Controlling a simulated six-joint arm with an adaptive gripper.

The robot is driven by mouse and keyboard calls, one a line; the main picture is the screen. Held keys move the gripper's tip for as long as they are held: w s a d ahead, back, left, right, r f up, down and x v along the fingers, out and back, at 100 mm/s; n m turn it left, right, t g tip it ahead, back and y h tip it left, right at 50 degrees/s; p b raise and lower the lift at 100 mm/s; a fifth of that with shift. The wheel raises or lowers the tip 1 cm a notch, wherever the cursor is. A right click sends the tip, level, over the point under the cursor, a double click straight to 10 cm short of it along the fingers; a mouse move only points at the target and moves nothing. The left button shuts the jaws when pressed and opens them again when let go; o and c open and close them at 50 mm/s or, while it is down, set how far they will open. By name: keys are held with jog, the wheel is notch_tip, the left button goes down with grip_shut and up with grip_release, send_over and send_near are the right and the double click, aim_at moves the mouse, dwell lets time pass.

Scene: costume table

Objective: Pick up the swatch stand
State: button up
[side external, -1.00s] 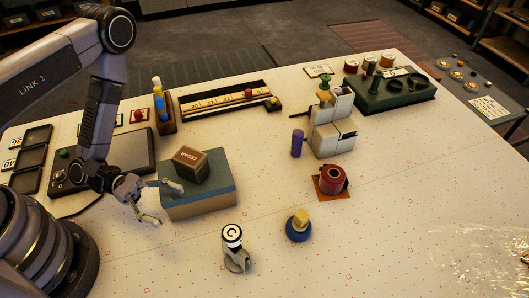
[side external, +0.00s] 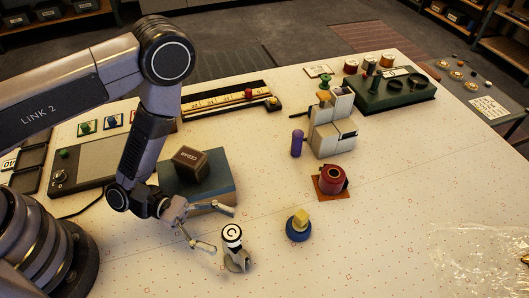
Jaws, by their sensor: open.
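A small upright grey and white piece with a black-ringed round top (side external: 233,234) stands on the front middle of the table. It looks like the swatch stand, but no label confirms this. My gripper (side external: 224,229) is open and empty, just left of it and pointing right. One fingertip is above and behind its top in the picture, the other near its left side. I cannot tell whether either finger touches it.
A blue-topped box (side external: 222,188) carrying a brown block (side external: 190,163) stands behind my gripper. A blue round piece with a yellow block (side external: 299,226) is to the right. A red spool (side external: 331,180) and grey boxes (side external: 332,135) stand farther back.

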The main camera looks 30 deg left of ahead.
jog(key=shift+w+d, duration=0.1)
jog(key=shift+d, duration=1.35)
grip_shut()
